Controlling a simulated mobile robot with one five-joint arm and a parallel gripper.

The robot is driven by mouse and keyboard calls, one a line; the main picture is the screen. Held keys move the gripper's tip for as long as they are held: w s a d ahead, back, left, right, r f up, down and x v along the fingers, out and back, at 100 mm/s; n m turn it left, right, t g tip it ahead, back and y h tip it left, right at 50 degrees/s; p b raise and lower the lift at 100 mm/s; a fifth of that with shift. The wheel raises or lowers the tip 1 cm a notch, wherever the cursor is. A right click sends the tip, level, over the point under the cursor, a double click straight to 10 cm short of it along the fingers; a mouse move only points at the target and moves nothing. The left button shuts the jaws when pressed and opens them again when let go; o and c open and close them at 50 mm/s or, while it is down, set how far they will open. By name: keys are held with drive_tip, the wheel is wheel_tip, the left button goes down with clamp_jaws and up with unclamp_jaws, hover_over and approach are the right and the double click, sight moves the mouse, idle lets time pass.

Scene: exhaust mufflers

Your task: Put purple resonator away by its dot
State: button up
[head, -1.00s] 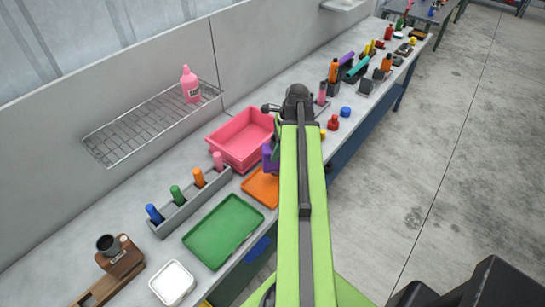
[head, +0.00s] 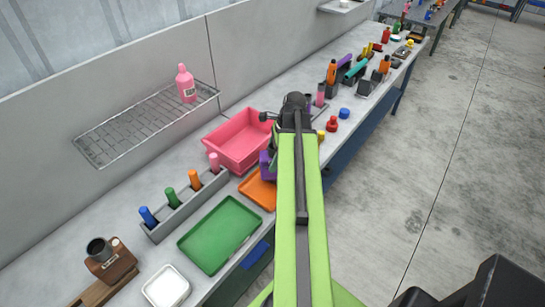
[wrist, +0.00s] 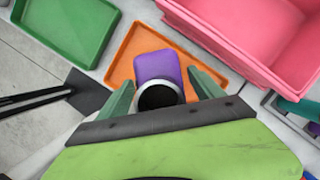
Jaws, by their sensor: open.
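The purple resonator (wrist: 158,68) shows in the wrist view over the orange tray (wrist: 130,45), with a pale collar and dark round opening towards my gripper. My gripper (wrist: 163,92) is open, one teal finger on each side of the resonator, with gaps visible. In the head view the purple resonator (head: 265,166) is partly hidden behind my arm, by the orange tray (head: 256,192). I cannot make out a dot on it, nor whether it stands on the tray or the bench.
A pink bin (head: 238,142) stands behind the orange tray. A green tray (head: 220,233) and a grey rack (head: 187,206) with several coloured cylinders are to the left. A wire shelf (head: 135,125) with a pink bottle (head: 186,84) hangs above. More coloured parts line the far bench.

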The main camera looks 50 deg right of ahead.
drive_tip(key=shift+r, duration=0.1)
drive_tip(key=p+v, duration=1.1)
drive_tip(key=shift+r, duration=0.35)
drive_tip(key=shift+s+d+r+p, duration=0.1)
drive_tip(key=shift+r+p, duration=0.1)
drive_tip(key=shift+p, duration=0.2)
drive_tip(key=w+a+n+g, duration=0.1)
drive_tip(key=w+a+n, duration=0.35)
drive_tip(key=a, duration=0.35)
drive_tip(key=w+a+n+h, duration=0.1)
drive_tip(key=w+a+n, duration=0.2)
drive_tip(key=a+n, duration=0.3)
drive_tip(key=w+a+n+g, duration=0.1)
drive_tip(key=w+a+n, duration=0.3)
drive_tip(key=a, duration=0.5)
drive_tip(key=a+f+n+h, duration=0.1)
drive_tip(key=a+n, duration=1)
drive_tip(key=a, duration=0.7)
drive_tip(key=shift+w+n+h, duration=0.3)
drive_tip(key=shift+w+n, duration=0.05)
